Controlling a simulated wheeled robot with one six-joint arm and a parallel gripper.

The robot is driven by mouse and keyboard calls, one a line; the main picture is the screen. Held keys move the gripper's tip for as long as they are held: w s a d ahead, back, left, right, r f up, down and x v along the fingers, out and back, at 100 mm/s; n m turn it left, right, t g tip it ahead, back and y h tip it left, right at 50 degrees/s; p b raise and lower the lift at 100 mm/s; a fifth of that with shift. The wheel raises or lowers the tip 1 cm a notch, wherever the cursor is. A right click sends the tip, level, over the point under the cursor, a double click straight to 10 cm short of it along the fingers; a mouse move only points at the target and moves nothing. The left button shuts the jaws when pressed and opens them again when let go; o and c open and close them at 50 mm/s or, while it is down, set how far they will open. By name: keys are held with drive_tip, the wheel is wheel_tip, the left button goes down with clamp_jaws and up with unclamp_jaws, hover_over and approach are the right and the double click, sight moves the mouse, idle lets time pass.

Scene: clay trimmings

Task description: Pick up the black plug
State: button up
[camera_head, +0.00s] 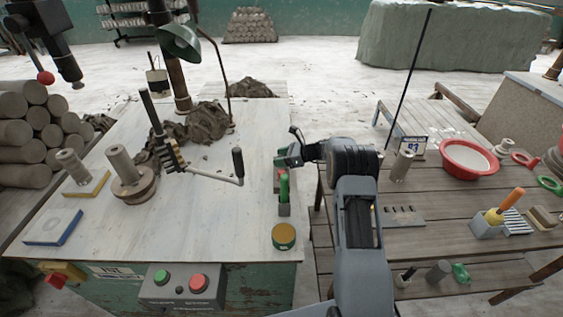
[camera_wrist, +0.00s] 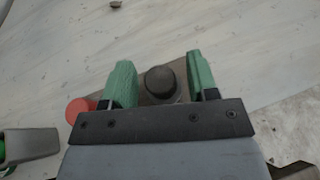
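The black plug (camera_wrist: 160,82) shows in the wrist view as a dark round knob on a grey-brown base. It sits between the two green fingers of my gripper (camera_wrist: 158,84), with a small gap seen on each side. My gripper is open and holds nothing. In the head view, my gripper (camera_head: 289,156) is over the right edge of the pale table (camera_head: 215,215), and I cannot make out the plug there. I cannot tell how far down the fingers reach beside the plug.
A red round piece (camera_wrist: 78,108) lies just left of the fingers. A grey holder with a green handle (camera_head: 284,186) stands nearby, with a yellow-topped round tin (camera_head: 284,236) in front. A crank handle (camera_head: 238,166) is to the left. The table's middle is mostly clear.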

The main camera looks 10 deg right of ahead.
drive_tip(key=c, duration=0.9)
drive_tip(key=shift+c, duration=0.2)
drive_tip(key=shift+r, duration=0.15)
